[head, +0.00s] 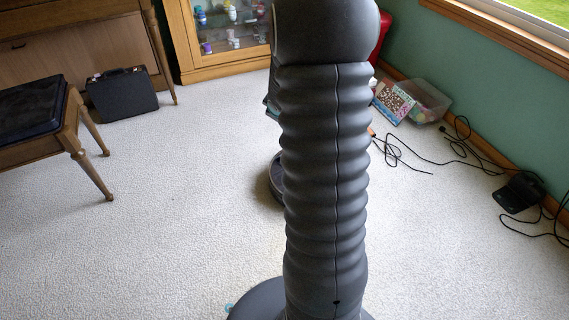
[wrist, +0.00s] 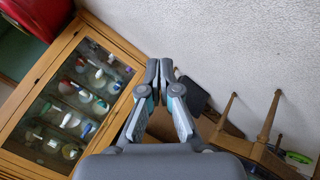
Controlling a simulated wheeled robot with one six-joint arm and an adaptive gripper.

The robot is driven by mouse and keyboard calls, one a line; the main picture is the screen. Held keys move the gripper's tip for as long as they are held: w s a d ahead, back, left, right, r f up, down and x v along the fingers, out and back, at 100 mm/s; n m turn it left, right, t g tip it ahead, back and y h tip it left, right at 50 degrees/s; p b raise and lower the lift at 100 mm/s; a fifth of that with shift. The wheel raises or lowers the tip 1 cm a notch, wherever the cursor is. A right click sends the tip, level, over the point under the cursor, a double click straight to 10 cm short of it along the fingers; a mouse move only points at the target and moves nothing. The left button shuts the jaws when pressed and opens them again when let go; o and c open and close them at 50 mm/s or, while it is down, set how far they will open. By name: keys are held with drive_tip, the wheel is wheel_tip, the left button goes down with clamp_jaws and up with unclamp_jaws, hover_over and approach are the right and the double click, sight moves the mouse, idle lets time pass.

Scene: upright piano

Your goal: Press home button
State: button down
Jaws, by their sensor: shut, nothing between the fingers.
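A round dark device (head: 275,181), which looks like a robot vacuum, lies on the carpet in the head view. It is mostly hidden behind my own column, and no home button can be made out on it. My gripper (wrist: 159,70) shows in the wrist view with its fingertips together and nothing between them. It is in the air, apart from the things around it. The round device does not show in the wrist view.
A glass-fronted wooden cabinet (head: 221,68) stands at the back and fills the left of the wrist view (wrist: 30,93). A black case (head: 123,95) and a padded bench (head: 33,105) are at left. Cables (head: 470,155) and a plastic box (head: 428,101) lie right. Open carpet lies between.

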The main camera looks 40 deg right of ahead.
drive_tip(key=d+f+n+y, duration=0.1)
drive_tip(key=d+f, duration=0.3)
drive_tip(key=f, duration=0.8)
drive_tip(key=d+f+n+t+y+p, duration=0.1)
drive_tip(key=d+f, duration=0.4)
drive_tip(key=f, duration=0.7)
drive_tip(key=shift+s+n+y, duration=0.2)
drive_tip(key=shift+n+y, duration=0.5)
drive_tip(key=shift+n, duration=0.1)
drive_tip(key=shift+f, duration=0.1)
wheel_tip(320, 180, down, 8)
drive_tip(key=b, duration=0.5)
drive_tip(key=shift+f, duration=0.25)
drive_tip(key=shift+f, duration=0.15)
drive_tip(key=shift+f, duration=0.3)
